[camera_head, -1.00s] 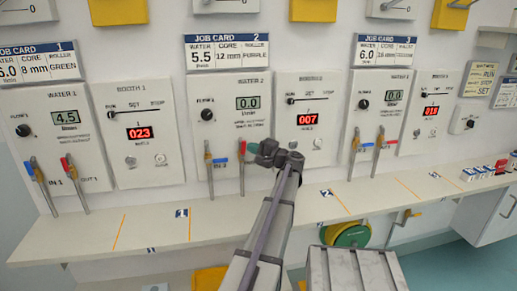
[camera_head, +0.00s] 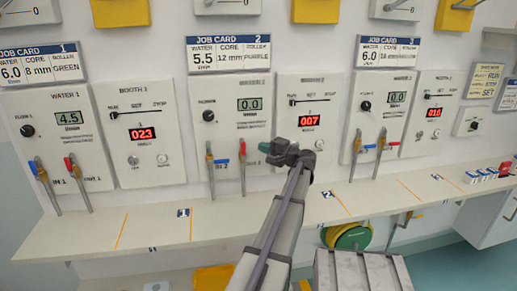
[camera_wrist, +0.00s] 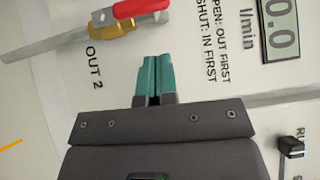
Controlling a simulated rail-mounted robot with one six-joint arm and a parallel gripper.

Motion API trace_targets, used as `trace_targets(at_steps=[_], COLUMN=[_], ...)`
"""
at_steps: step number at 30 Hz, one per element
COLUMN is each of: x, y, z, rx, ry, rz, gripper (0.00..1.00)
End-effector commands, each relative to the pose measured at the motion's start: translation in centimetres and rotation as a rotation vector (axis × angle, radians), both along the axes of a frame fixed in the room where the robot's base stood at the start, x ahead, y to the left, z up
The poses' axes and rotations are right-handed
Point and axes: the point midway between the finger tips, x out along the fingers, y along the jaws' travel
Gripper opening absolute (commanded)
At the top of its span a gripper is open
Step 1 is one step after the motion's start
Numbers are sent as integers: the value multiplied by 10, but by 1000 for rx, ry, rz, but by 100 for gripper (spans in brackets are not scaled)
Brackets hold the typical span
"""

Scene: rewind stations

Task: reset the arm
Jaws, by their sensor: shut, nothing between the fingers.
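My gripper (camera_head: 265,148) is at the middle station, in front of the wall panels, between the Water 2 panel (camera_head: 228,125) and the Booth 2 panel (camera_head: 312,135). In the wrist view its teal fingers (camera_wrist: 154,78) are together with nothing between them, pointing at the Water 2 panel. The red-handled OUT 2 valve (camera_wrist: 138,12) lies just beyond and left of the fingertips, apart from them as far as I can tell. The arm reaches up from the lower middle of the head view.
A shelf (camera_head: 215,228) with orange lines and number tags runs below the panels. Blue-handled IN 2 valve (camera_head: 212,165) is left of the gripper. A green reel (camera_head: 350,236) hangs under the shelf. Small coloured items (camera_head: 488,173) stand at far right.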

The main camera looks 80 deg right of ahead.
Motion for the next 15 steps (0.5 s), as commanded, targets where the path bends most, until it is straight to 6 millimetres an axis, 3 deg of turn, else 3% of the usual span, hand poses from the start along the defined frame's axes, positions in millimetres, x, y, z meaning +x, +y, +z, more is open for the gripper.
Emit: trace_targets(at_steps=[3, 7, 15], x=[-37, -66, -86], y=[18, 31, 39], z=[0, 1, 1], rx=[0, 1, 1], ry=[0, 1, 1], rz=[-5, -6, -4], gripper=[0, 0, 0])
